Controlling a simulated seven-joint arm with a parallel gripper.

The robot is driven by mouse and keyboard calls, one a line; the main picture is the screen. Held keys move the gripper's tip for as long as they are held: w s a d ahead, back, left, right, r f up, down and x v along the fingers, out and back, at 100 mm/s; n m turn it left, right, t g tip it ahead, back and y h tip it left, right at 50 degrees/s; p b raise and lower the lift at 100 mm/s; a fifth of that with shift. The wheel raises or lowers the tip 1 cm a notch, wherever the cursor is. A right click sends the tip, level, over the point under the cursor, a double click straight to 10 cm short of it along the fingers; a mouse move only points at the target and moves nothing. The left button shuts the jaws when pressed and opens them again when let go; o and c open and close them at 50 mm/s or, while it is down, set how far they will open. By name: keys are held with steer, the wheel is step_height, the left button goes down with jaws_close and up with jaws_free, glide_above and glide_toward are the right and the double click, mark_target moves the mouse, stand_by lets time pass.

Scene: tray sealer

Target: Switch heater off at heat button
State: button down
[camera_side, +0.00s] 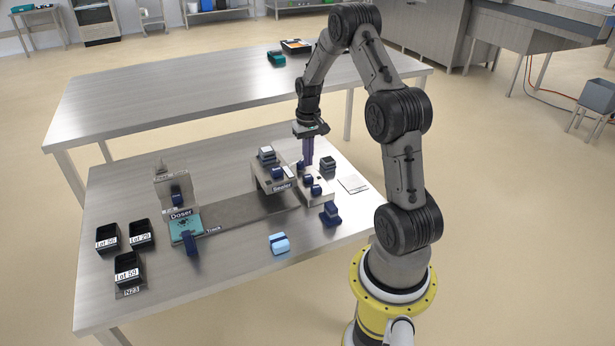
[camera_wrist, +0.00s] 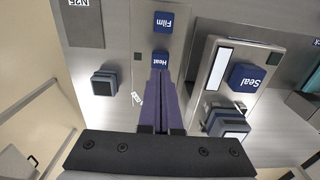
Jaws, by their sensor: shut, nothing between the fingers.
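In the wrist view the blue heat button (camera_wrist: 160,59), labelled "Heat", stands on a light panel. My gripper (camera_wrist: 160,75) is shut and empty, its dark purple fingers together. The fingertips are right at the near edge of the heat button in that view and cover part of it; I cannot tell whether they touch it. In the side view my gripper (camera_side: 308,163) points straight down over the sealer (camera_side: 268,177) area, among several blue buttons too small to read.
In the wrist view a blue film button (camera_wrist: 164,22) lies beyond the heat button, and a blue seal button (camera_wrist: 246,77) is to the right. A dark block (camera_wrist: 104,83) stands to the left. In the side view a light blue object (camera_side: 279,243) lies near the table's front edge.

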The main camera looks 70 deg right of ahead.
step_height(320, 180, up, 9)
steer(key=shift+r, duration=0.2)
stand_by(0.6)
steer(key=w+a+r+n+t+h, duration=0.1)
steer(key=w+a+r+n+t, duration=0.15)
steer(key=a+r, duration=0.65)
steer(key=w+a+r+n+t, duration=0.1)
steer(key=a+r+n, duration=0.2)
steer(key=a+r, duration=0.6)
steer(key=s+a+n+t, duration=0.2)
steer(key=s+a, duration=0.6)
steer(key=a, duration=0.4)
steer(key=s+a+f+n+y, duration=0.1)
steer(key=s+a+f, duration=0.2)
steer(key=s, duration=0.6)
step_height(320, 180, down, 2)
steer(key=shift+a+f, duration=0.15)
steer(key=shift+a, duration=0.15)
